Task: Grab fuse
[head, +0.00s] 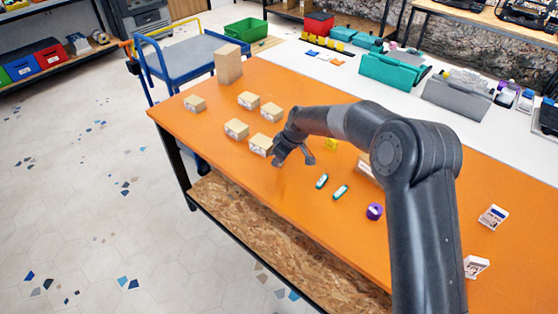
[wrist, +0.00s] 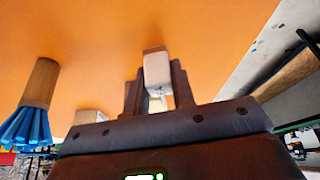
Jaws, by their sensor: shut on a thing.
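My gripper (head: 294,160) is low over the orange table near its front edge. In the wrist view my gripper (wrist: 157,88) is shut on a small white piece with rounded edges, which appears to be the fuse (wrist: 157,68). It sticks out past the fingertips. In the head view the piece cannot be made out between the fingers. Two small white-and-green pieces (head: 321,181) (head: 341,192) lie on the table to the right of my gripper.
Several tan boxes (head: 236,129) stand left of my gripper on the orange table (head: 300,208). A taller tan block (head: 228,64) is at the far corner. A purple roll (head: 374,211) and white cartons (head: 493,217) lie to the right. A blue cart (head: 190,52) stands beyond.

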